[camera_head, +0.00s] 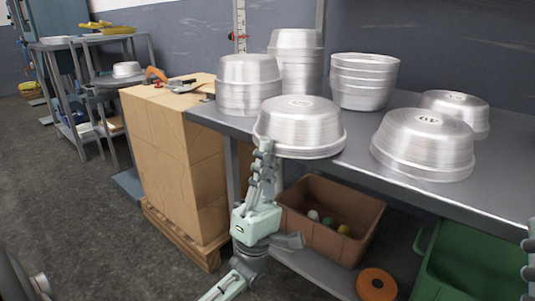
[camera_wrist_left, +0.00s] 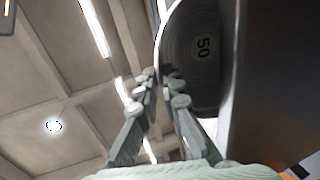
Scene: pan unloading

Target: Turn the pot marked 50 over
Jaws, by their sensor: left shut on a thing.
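The pot marked 50 (camera_head: 299,122) is a shiny metal pot, base up with a round label on it, at the table's front edge in the head view. In the left wrist view the pot (camera_wrist_left: 195,85) is dark, and its label reads 50. My left gripper (camera_head: 264,150) is shut on its near rim; the gripper (camera_wrist_left: 160,80) also shows in the wrist view. I cannot tell whether the pot touches the table. Only a sliver of my right gripper (camera_head: 529,258) shows at the right edge, its fingertips hidden.
On the metal table (camera_head: 360,160) stand another labelled pot (camera_head: 424,144) at the right, a smaller one (camera_head: 455,110) behind it, and stacks (camera_head: 364,80) at the back. Below are a brown crate (camera_head: 330,215) and a green bin (camera_head: 465,270). Cardboard boxes (camera_head: 170,150) stand left.

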